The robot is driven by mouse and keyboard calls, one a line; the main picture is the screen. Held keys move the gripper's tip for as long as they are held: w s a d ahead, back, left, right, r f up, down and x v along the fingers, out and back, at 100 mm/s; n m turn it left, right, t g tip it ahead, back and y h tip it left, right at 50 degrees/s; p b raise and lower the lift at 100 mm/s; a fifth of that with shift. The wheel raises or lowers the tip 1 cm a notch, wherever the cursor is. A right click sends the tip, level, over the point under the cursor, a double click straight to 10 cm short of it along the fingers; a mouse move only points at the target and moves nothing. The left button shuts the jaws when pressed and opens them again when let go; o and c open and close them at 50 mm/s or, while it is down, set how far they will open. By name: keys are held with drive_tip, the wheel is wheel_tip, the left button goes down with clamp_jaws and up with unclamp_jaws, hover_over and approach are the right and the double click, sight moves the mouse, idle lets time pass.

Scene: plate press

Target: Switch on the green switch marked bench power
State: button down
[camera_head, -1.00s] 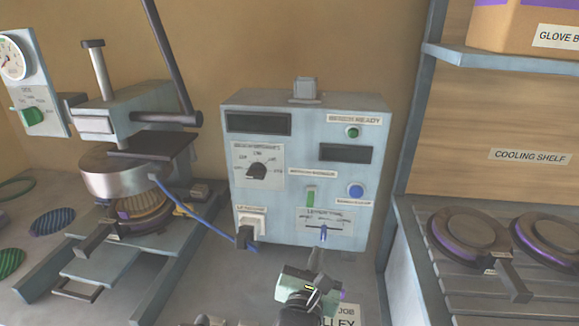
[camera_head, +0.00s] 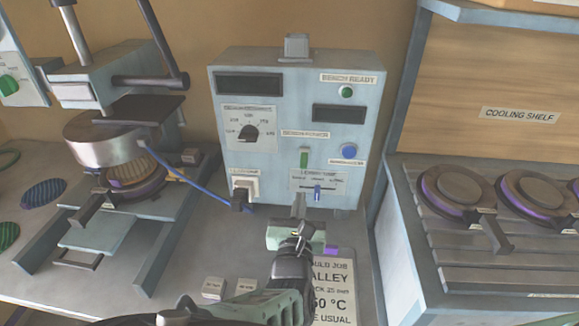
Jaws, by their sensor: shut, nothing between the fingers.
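The green switch (camera_head: 304,158) is a small upright green lever on the front of the pale blue control box (camera_head: 234,170), under a label that appears to read bench power. My gripper (camera_head: 299,205) is in front of the lower part of the box, shut and empty, its fingers pointing up toward the panel. The fingertips are below the green switch, with a visible gap in the picture. I cannot tell whether they touch the panel. The switch is not hidden by the gripper.
A blue button (camera_head: 348,151) and a blue slider (camera_head: 317,192) sit close to the switch. A dial (camera_head: 249,133) is at upper left. A plugged lead (camera_head: 240,198) is at lower left. The press (camera_head: 105,150) stands left, the cooling shelf (camera_head: 450,250) right. A job card (camera_head: 334,290) lies in front.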

sight(303, 174)
drive_tip(key=p+x, duration=0.1)
drive_tip(key=x, duration=0.4)
drive_tip(key=shift+w+d+r, duration=0.15)
drive_tip(key=shift+w, duration=0.1)
drive_tip(key=shift+s+a+r+p, duration=0.15)
drive_tip(key=shift+s+r+p, duration=0.35)
drive_tip(key=shift+r, duration=0.35)
drive_tip(key=shift+s+a+r+p, duration=0.1)
drive_tip(key=shift+s+r+p, duration=0.35)
drive_tip(key=shift+r, duration=0.35)
drive_tip(key=shift+r, duration=0.1)
drive_tip(key=shift+s+r+g+p, duration=0.15)
drive_tip(key=shift+g+p, duration=0.15)
drive_tip(key=shift+p, duration=0.4)
